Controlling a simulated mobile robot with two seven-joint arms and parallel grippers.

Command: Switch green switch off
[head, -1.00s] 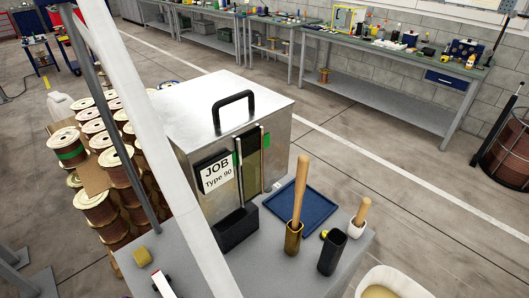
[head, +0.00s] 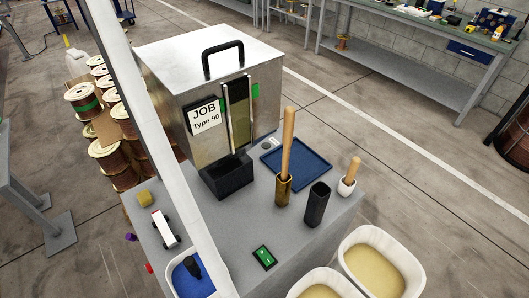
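A small green switch (head: 264,257) in a dark housing lies on the grey table (head: 232,237), near its front edge. Light marks show on its green face, but they are too small to tell whether it is on or off. Neither of my grippers is in the head view, so nothing of mine is seen touching the switch.
A metal box (head: 162,68) labelled JOB Type 90 stands behind it. A blue tray (head: 318,172), a black holder (head: 317,203) and a brass-coloured holder with a wooden stick (head: 288,140) stand to its right. White tubs (head: 413,255) are at front right. A pale bar crosses the view.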

